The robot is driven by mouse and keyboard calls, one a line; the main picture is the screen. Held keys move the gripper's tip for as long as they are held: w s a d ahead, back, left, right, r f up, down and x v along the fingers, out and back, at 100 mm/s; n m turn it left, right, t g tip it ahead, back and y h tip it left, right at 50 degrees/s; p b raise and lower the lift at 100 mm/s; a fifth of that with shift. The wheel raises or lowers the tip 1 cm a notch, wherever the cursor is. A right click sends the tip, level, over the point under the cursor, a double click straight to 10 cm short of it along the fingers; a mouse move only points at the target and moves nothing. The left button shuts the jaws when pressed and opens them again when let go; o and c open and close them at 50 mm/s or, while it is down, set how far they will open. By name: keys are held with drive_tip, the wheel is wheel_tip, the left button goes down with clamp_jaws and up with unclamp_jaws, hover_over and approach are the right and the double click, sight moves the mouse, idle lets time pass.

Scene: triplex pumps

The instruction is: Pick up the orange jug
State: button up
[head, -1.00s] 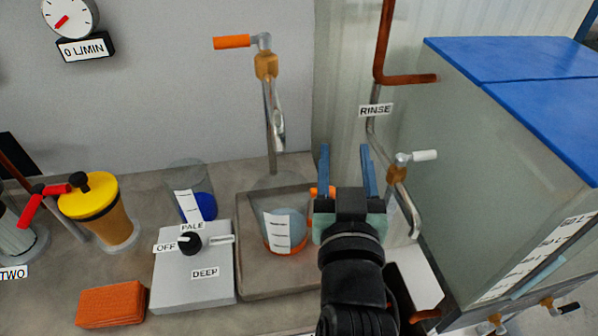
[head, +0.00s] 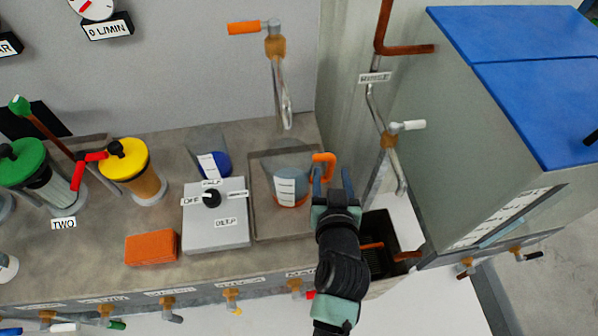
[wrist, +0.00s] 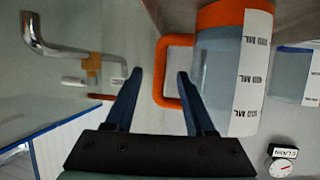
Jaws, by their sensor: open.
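The orange jug (head: 291,187) is a clear vessel with an orange base and handle and a white measuring strip. It stands upright in a shallow grey tray (head: 262,230). Its orange handle (head: 324,160) points right. My gripper (head: 333,177) is open and empty beside the jug's right side, at the handle. In the wrist view the jug (wrist: 218,75) is at upper right. The handle's outer bar (wrist: 158,70) appears between my two blue fingers (wrist: 159,80), with the right finger across the handle's opening. I cannot tell whether the fingers touch it.
A spout with an orange lever (head: 275,60) hangs above the tray. A rinse pipe with a white lever (head: 389,140) and a blue-lidded tank (head: 520,80) stand to the right. A grey dial box (head: 216,230) and an orange sponge (head: 151,247) are left.

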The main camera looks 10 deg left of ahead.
drive_tip(key=shift+x, duration=3.3)
drive_tip(key=shift+r, duration=0.1)
clamp_jaws()
drive_tip(key=shift+r, duration=0.1)
